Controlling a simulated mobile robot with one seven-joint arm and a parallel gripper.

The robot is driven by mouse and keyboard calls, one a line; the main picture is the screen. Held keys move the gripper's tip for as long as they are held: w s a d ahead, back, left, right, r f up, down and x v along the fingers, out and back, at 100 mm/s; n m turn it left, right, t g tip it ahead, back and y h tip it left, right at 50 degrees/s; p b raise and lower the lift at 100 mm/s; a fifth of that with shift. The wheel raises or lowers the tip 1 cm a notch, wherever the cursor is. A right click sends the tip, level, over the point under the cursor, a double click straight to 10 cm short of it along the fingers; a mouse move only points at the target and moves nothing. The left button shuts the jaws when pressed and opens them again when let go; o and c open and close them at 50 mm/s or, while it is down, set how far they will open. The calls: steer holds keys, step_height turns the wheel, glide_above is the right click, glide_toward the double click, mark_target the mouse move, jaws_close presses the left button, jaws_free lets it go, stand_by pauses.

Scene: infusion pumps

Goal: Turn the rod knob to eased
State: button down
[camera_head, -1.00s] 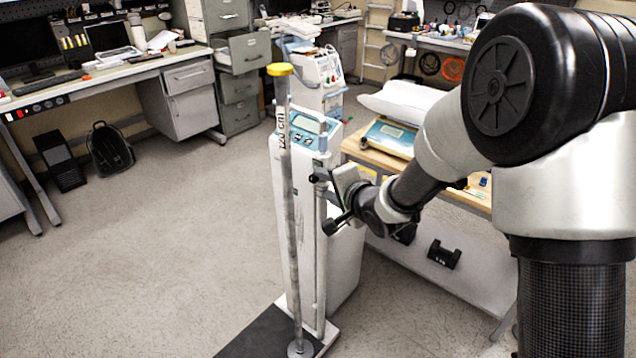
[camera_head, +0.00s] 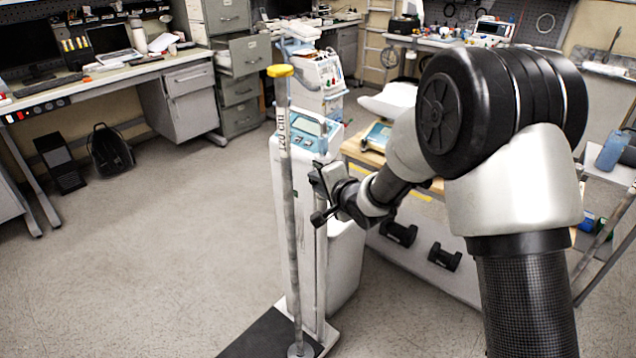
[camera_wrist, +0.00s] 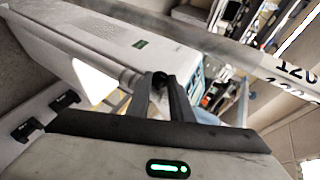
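The pump's stand has a thin white rod (camera_head: 321,262) standing beside a taller grey pole (camera_head: 288,215). The rod's small black knob shows in the wrist view (camera_wrist: 160,79) at the tips of my gripper's fingers. My gripper (camera_head: 320,181) is at the top part of the rod in the head view, where it hides the knob. In the wrist view my gripper (camera_wrist: 162,84) has its two dark fingers apart with a gap between them. The knob appears in or just beyond that gap; I cannot tell whether the fingers touch it.
The yellow-capped grey pole stands close left of my gripper. A white pump cabinet (camera_head: 346,255) with a blue-framed screen (camera_head: 305,124) is behind.

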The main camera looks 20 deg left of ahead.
steer(key=shift+r, duration=0.15)
steer(key=shift+w+a+r+n+g+h+p, duration=0.2)
steer(key=shift+g+h+p, duration=0.25)
steer(key=shift+h+p, duration=0.35)
steer(key=shift+s+a+r+n+g+h+p, duration=0.1)
steer(key=shift+n+g+h+p, duration=0.25)
steer(key=shift+h+p, duration=0.45)
steer(key=shift+w+a+r+n+g+h+p, duration=0.15)
steer(key=shift+g+h+p, duration=0.35)
steer(key=shift+h+p, duration=0.3)
steer(key=c, duration=1.6)
jaws_free()
steer(key=shift+o, duration=0.2)
